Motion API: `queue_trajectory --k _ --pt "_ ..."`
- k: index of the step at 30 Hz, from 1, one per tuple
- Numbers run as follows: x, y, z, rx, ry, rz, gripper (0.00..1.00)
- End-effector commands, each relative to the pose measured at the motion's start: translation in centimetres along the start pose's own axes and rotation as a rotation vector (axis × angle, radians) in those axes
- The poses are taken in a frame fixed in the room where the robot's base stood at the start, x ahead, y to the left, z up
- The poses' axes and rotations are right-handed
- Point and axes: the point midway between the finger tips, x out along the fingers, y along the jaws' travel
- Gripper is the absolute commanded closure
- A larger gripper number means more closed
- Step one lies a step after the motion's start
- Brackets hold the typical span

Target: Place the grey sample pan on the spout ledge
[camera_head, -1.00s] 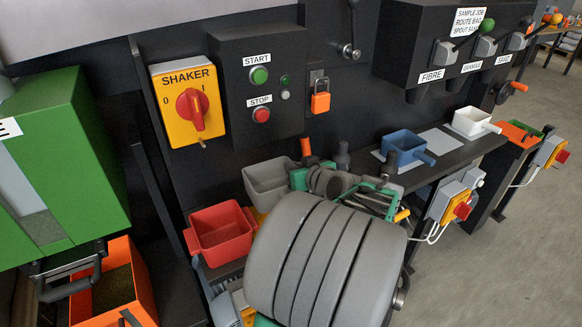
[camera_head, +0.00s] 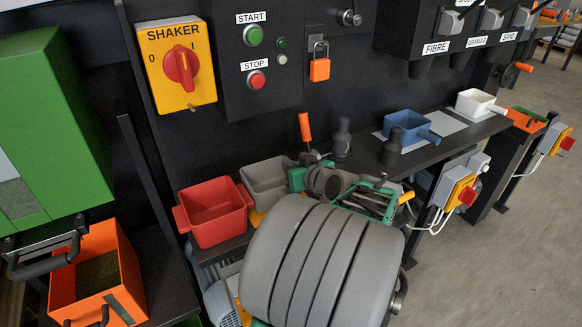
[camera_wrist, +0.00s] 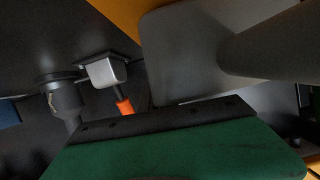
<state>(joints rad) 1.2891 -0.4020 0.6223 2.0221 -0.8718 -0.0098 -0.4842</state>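The grey sample pan (camera_head: 262,182) is just right of the red pan in the head view. My gripper (camera_head: 299,178), with green parts, is at its right side, largely hidden behind my arm. The gripper appears shut on the pan's handle; the fingertips are hidden. In the wrist view the pan's grey wall (camera_wrist: 180,50) and thick handle (camera_wrist: 268,42) fill the upper right, close to the camera. The spout ledge (camera_head: 448,148) is the black shelf at the right, under spouts labelled fibre, granule and sand. The pan is left of it, apart from its pale mats.
A blue pan (camera_head: 405,124) and a white pan (camera_head: 476,103) stand on the ledge. A red pan (camera_head: 215,215) sits at the left. Dark fittings (camera_head: 342,137) and an orange-handled tool (camera_head: 305,128) stand behind my gripper. Switch boxes (camera_head: 460,187) hang below the ledge.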

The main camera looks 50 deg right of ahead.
Motion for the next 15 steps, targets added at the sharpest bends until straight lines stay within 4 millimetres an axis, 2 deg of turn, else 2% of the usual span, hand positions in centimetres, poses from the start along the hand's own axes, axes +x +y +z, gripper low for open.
queue_trajectory --k 15 --pt "0.19 0.03 0.40 -0.001 0.001 0.000 1.00"
